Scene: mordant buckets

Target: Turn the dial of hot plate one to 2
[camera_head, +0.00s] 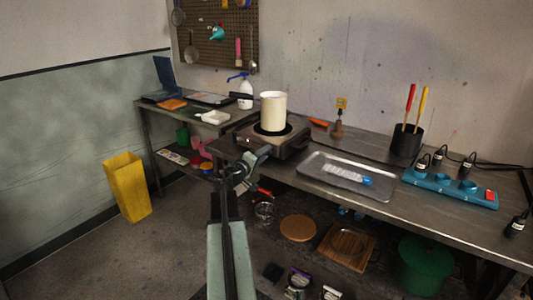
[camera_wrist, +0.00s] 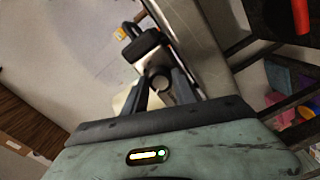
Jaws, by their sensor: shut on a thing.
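The hot plate (camera_head: 287,148) is a dark, low unit on the bench with a black top ring and a small red light on its front. My gripper (camera_head: 252,158) is at the plate's front face. In the wrist view my gripper (camera_wrist: 160,82) has its two dark fingers shut on a small round grey dial (camera_wrist: 160,76). My fingers hide the dial in the head view. I cannot read its marks or setting.
A metal tray (camera_head: 345,176) lies to the right, with a blue power strip (camera_head: 452,188) and a dark tool cup (camera_head: 406,141) beyond. A spray bottle (camera_head: 245,93) stands behind left. A yellow bin (camera_head: 128,187) stands on the floor. The floor in front left is clear.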

